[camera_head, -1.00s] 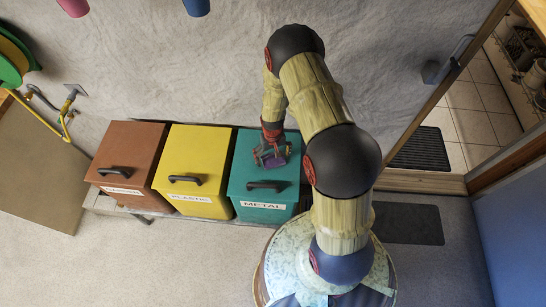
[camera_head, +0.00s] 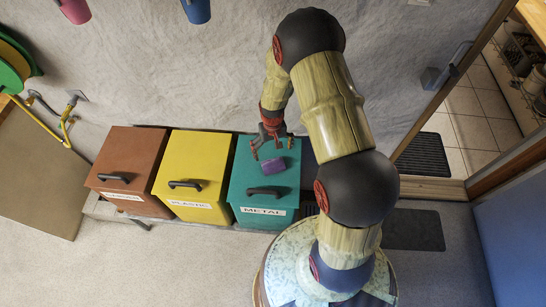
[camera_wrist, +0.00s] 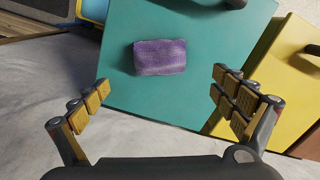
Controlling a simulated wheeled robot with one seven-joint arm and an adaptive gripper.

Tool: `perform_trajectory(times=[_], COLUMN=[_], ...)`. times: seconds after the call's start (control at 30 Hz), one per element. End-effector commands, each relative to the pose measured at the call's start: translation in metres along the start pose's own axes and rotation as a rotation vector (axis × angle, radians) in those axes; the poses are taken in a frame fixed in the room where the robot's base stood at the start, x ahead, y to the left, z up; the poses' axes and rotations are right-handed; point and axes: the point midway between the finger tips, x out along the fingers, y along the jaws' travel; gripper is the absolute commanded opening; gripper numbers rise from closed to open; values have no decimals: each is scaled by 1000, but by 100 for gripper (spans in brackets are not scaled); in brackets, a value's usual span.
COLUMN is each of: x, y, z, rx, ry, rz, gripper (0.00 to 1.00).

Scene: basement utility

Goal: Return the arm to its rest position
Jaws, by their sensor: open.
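My gripper (camera_head: 272,141) is open and empty above the back part of the teal bin marked METAL (camera_head: 265,188). In the wrist view my gripper (camera_wrist: 158,103) shows its fingers spread wide apart. A purple block (camera_head: 273,166) lies on the closed teal lid, clear of the fingers. It also shows in the wrist view (camera_wrist: 160,57), beyond the fingertips. My arm rises from my base at the lower right and bends down over the teal bin.
A yellow bin marked PLASTIC (camera_head: 190,176) and a brown bin (camera_head: 127,171) stand left of the teal one on a low bench. A wall (camera_head: 160,75) is close behind. A doorway with a dark mat (camera_head: 422,156) lies to the right. The front floor (camera_head: 150,265) is clear.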

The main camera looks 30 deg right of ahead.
Motion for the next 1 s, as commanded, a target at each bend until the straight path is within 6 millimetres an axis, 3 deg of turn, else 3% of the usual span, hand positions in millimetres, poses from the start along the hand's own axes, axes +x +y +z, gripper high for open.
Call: perform_trajectory(times=[0.2,0.53,0.63,0.73,0.8,1.0], x=[-19,-20,-18,-18,-36,-94], y=[0,0,0,0,-1,-7], z=[0,3,18,47,66,92], rx=[0,0,1,2,2,-11], ry=[0,-10,-56,-124,-159,-162], rz=[0,0,0,-1,-1,0], gripper=[97,97,97,97,97,97])
